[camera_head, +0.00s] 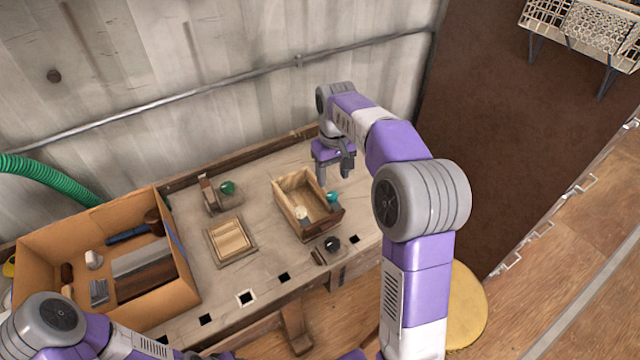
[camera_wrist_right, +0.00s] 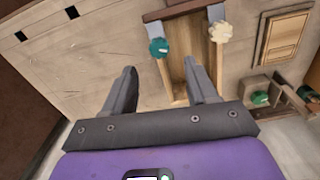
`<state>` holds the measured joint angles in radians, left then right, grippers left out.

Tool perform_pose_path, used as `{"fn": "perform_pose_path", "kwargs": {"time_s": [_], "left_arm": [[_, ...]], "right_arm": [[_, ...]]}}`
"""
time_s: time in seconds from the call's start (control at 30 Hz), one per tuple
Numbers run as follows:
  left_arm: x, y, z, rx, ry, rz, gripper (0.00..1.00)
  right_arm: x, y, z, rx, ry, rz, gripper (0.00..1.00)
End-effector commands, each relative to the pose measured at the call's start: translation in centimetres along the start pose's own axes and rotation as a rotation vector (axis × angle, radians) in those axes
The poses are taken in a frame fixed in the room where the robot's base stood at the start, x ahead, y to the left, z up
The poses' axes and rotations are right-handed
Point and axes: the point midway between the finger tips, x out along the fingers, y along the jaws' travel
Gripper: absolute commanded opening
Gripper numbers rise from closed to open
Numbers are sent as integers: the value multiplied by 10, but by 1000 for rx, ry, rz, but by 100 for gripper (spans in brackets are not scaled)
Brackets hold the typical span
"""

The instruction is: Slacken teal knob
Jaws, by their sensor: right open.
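A teal knob (camera_head: 332,197) sits at the front right corner of an open wooden box (camera_head: 284,205) on the workbench; it also shows in the right wrist view (camera_wrist_right: 158,47). A cream knob (camera_head: 301,212) sits at the box's other front corner. A green knob (camera_head: 228,187) is on a small wooden fixture further left. My right gripper (camera_head: 334,168) is open and empty, above and behind the box, apart from the teal knob. In the wrist view, its spread fingers (camera_wrist_right: 160,74) point toward the box. My left arm enters at lower left; its gripper is out of frame.
A cardboard box (camera_head: 185,270) of tools fills the bench's left side. A rail (camera_head: 200,91) runs along the wall behind. A round yellow seat (camera_head: 466,305) stands at right.

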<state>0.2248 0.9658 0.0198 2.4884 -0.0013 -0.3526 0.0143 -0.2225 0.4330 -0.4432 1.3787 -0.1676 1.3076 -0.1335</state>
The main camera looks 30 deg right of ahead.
Motion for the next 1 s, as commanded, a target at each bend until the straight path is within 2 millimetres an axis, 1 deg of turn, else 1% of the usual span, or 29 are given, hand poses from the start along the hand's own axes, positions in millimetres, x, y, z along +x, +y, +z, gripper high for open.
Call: {"fn": "perform_pose_path", "kwargs": {"time_s": [0.03, 0.17, 0.27, 0.4, 0.5, 0.6, 0.73, 0.97, 1.0], "left_arm": [[6, -2, 1, 0, -2, 0, 43], [10, -4, 0, 0, -2, 0, 43], [16, -6, 0, 0, -2, 0, 43], [25, -10, 0, 0, -2, 0, 43], [30, -12, 0, 0, -2, 0, 43], [33, -13, -1, 0, -2, 0, 43], [35, -13, -1, 0, -2, 0, 43], [34, -13, -1, 0, -1, 0, 43], [34, -13, -1, 0, -1, 0, 43]], "right_arm": [[3, 1, 1, 1, 3, 1, 57], [10, 2, 2, 2, 0, 2, 57], [24, 2, 2, 2, -3, 2, 57], [48, 2, 2, 2, -2, 2, 57], [62, 2, 2, 2, -1, 2, 57], [71, 2, 2, 3, -1, 1, 57], [76, 2, 2, 3, 0, 1, 57], [76, 2, 1, 3, 0, 1, 57], [76, 2, 1, 3, 0, 1, 53]]}}
